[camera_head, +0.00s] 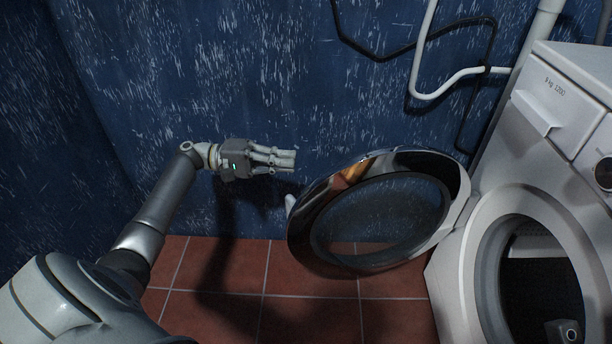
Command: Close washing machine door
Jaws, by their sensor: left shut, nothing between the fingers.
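The white washing machine (455,290) stands at the right with its round drum opening (487,262) facing me. Its round door (300,238), with a dark shiny rim and a glass middle, is swung wide open to the left of the machine. My left gripper (292,160) is shut and empty, pointing right, a little above and left of the door's upper left edge. It appears apart from the door. A small light piece, perhaps the door handle, shows at the door's left edge.
A blue, white-flecked wall (220,70) stands behind. White pipes (424,60) and a dark cable (380,58) run along it at the upper right. The red tiled floor (310,312) is clear left of the machine.

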